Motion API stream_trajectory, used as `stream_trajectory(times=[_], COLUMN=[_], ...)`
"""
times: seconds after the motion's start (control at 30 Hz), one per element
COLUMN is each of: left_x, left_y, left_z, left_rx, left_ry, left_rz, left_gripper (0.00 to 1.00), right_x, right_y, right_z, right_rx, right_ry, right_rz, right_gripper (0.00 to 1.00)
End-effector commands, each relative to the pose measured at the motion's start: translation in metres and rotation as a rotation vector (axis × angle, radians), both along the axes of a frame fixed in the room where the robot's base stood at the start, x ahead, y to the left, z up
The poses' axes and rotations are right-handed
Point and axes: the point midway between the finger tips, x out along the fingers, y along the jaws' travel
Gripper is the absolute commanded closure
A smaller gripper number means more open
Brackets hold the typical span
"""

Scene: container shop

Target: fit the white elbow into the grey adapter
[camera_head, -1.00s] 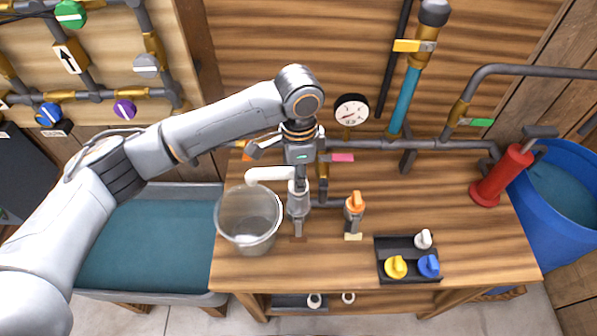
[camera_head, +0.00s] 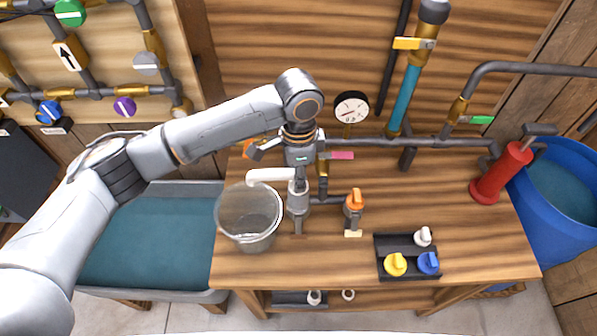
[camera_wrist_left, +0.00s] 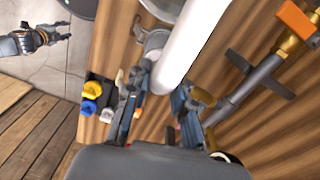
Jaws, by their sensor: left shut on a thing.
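The white elbow (camera_head: 268,175) lies sideways at the top of the upright grey adapter (camera_head: 298,202), its free arm pointing left above the clear bucket. My left gripper (camera_head: 300,180) points down over the adapter and is shut on the white elbow, which also shows large in the left wrist view (camera_wrist_left: 195,42) between and beyond the fingers. The gripper hides the joint, so I cannot tell how deep the elbow sits. My right gripper (camera_wrist_left: 55,32) shows small at the left edge of the wrist view, away from the bench; its fingers are too small to judge.
A clear bucket (camera_head: 232,238) stands just left of the adapter. An orange-handled valve (camera_head: 354,205) is close on the right. A black tray (camera_head: 393,245) with knobs sits at the front. A red pump (camera_head: 500,175) and a blue barrel (camera_head: 567,225) are at the right.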

Motion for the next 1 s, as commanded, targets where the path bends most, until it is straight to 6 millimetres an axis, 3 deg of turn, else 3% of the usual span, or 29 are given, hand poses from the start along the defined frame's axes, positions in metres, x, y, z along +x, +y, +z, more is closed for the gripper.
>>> stream_trajectory(times=[0.2,0.23,0.33,0.73,1.0], left_x=[0.0,0.0,0.0,0.001,0.002], left_y=[0.0,0.0,0.0,-0.001,-0.001], left_z=[0.0,0.0,0.0,0.006,0.056], left_rx=[-0.001,-0.001,-0.001,-0.002,-0.003], left_ry=[-0.001,-0.001,-0.001,-0.002,-0.006], left_rz=[0.0,0.0,0.0,0.0,-0.001], left_gripper=[1.0,0.7,0.5,0.5,0.5], right_x=[0.0,0.0,0.0,0.0,0.0], right_y=[0.0,0.0,0.0,-0.001,0.0], right_z=[0.0,0.0,0.0,0.0,0.0], right_rx=[0.0,0.0,0.0,-0.001,0.0], right_ry=[0.0,0.0,0.0,0.0,0.0], right_rz=[0.0,0.0,0.0,0.001,0.0], right_gripper=[0.6,0.6,0.6,0.6,0.6])
